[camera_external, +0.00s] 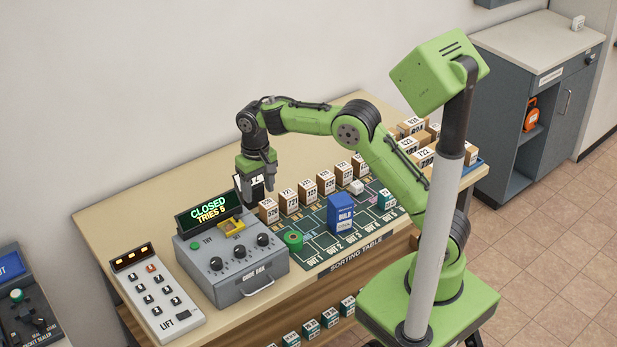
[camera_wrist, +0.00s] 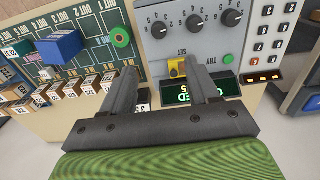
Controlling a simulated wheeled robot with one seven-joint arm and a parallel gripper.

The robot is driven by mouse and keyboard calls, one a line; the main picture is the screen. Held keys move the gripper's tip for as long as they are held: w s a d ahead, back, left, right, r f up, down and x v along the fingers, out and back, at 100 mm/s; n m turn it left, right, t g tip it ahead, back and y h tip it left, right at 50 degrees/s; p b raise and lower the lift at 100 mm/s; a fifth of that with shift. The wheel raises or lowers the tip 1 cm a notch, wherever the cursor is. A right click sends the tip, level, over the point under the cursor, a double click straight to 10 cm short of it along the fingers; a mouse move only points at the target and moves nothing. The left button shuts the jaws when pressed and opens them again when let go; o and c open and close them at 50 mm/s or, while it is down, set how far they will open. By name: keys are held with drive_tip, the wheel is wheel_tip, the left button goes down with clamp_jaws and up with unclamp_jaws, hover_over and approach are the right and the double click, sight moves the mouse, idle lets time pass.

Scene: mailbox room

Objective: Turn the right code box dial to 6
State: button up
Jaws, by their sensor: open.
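The grey code box (camera_external: 236,281) stands on the sorting table with three black dials on its sloped face. The right dial (camera_external: 263,239) is nearest the green roll; in the upside-down wrist view the right dial (camera_wrist: 159,28) is leftmost of the three. Its pointer setting is too small to read. The display (camera_external: 208,208) reads "CLOSED TRIES 5". My gripper (camera_external: 260,189) is above and behind the box's back right corner, pointing down. In the wrist view my gripper (camera_wrist: 162,68) is open and empty, with its fingers apart and away from the dials.
A yellow tray piece (camera_external: 231,226) sits on the box behind the dials. A green roll (camera_external: 293,241) and a blue box (camera_external: 341,213) stand to the right. Several numbered parcels (camera_external: 308,192) line the table's back. A keypad panel (camera_external: 158,295) lies left of the box.

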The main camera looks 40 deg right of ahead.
sight(263, 236)
wheel_tip(263, 236, down, 16)
drive_tip(key=shift+s+b, duration=0.1)
drive_tip(key=shift+b, duration=0.35)
drive_tip(key=shift+d, duration=0.1)
drive_tip(key=c, duration=1)
drive_tip(key=shift+c, duration=0.2)
